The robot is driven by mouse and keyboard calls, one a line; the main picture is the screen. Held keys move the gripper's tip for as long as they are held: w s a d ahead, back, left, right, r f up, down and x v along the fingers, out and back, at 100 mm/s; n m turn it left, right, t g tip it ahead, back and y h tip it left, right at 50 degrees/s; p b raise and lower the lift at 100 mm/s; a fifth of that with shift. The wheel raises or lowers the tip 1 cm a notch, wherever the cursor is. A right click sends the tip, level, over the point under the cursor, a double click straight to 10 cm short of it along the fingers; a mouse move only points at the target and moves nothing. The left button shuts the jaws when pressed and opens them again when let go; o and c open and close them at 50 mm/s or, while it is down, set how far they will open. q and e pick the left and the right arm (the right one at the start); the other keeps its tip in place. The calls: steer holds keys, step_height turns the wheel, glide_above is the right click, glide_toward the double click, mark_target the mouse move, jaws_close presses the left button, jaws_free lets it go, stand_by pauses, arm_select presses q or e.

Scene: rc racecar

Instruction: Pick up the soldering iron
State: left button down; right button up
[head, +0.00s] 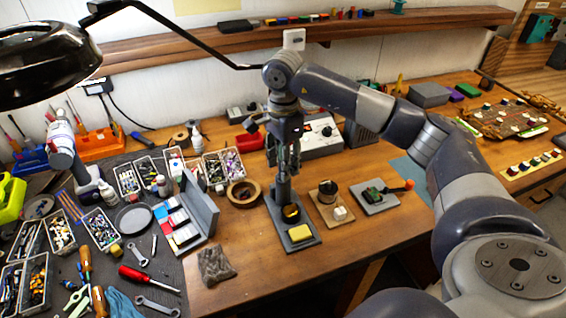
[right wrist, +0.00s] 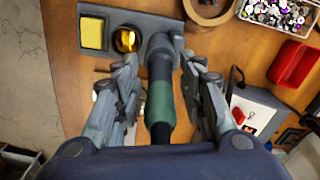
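The soldering iron (right wrist: 160,98) stands upright in its holder, with a dark shaft and a green grip. The grey stand (head: 303,241) carries a yellow sponge (head: 300,233) and a brass-coloured tip cleaner (head: 291,212). The sponge (right wrist: 92,33) and cleaner (right wrist: 126,40) also show in the right wrist view. My right gripper (head: 285,168) points down over the stand. In the right wrist view its fingers (right wrist: 162,85) are apart, one on each side of the iron, with gaps visible. In the head view the gripper hides much of the iron. My left gripper is not in view.
A round wooden dish (head: 243,194) is left of the stand. A solder spool (head: 328,188) and a small board on a grey pad (head: 375,197) are to its right. A soldering station (head: 318,137) stands behind. Parts bins and tools crowd the dark mat (head: 165,262) at left.

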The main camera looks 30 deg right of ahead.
jaws_close()
step_height(320, 180, up, 8)
steer(key=shift+w+r+b, duration=0.1)
steer(key=shift+r+b, duration=0.05)
steer(key=shift+b, duration=0.95)
step_height(320, 180, up, 10)
steer(key=shift+f+p, duration=0.15)
steer(key=shift+p, duration=0.8)
steer(key=shift+f, duration=0.1)
